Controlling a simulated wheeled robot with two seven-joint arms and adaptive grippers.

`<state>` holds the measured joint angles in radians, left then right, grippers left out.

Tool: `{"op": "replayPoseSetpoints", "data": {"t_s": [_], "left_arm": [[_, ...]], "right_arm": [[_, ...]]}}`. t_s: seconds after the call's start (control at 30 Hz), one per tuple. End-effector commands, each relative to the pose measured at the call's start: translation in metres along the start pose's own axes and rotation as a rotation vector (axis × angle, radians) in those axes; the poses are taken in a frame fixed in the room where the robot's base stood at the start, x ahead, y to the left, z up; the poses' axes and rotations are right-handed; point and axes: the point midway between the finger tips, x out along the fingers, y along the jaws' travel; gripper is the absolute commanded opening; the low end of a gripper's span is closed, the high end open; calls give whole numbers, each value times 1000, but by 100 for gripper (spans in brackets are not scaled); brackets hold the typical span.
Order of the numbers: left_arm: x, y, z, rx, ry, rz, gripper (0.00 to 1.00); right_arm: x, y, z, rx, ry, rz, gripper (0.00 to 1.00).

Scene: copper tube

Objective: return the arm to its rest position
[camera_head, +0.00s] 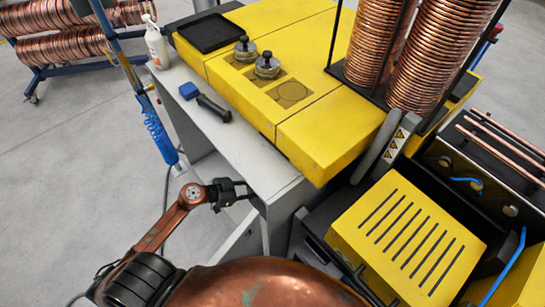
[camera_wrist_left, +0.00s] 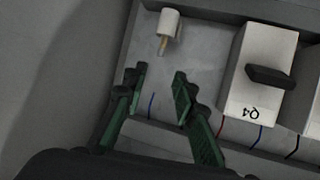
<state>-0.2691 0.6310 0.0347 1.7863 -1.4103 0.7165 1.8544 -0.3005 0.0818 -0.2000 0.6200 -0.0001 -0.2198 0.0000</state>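My left arm comes in from the lower left of the head view, and its gripper (camera_head: 243,192) is beside the grey bench's near end. In the left wrist view, the two fingers of this gripper (camera_wrist_left: 160,78) stand apart with nothing held between them. Just beyond the fingertips is a white cylinder (camera_wrist_left: 169,22) with a brass-coloured tip. To the right of the fingers is a white block (camera_wrist_left: 258,75) with a black handle and the label Q4 upside down. Both sit inside a grey enclosure (camera_wrist_left: 210,40). My right gripper is not in view.
The grey bench (camera_head: 245,147) holds a white bottle (camera_head: 156,45) and a black-and-blue tool (camera_head: 207,104). A yellow machine (camera_head: 325,135) carries copper coils (camera_head: 437,50). A slotted yellow cover (camera_head: 405,240) is at the right.

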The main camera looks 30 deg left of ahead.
Motion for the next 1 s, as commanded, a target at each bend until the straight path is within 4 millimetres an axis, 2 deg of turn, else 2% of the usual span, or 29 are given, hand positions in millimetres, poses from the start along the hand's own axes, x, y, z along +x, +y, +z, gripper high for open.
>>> {"op": "replayPoseSetpoints", "data": {"t_s": [0.17, 0.6, 0.77, 1.0], "left_arm": [[16, 0, 0, -1, 3, 1, 26], [98, 0, 0, -2, 3, 1, 26], [122, 0, 2, -1, 1, 0, 26], [114, 0, -15, 1, 1, 0, 26]], "right_arm": [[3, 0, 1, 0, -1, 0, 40], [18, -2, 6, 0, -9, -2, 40], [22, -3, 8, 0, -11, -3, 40], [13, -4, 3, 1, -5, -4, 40]]}}
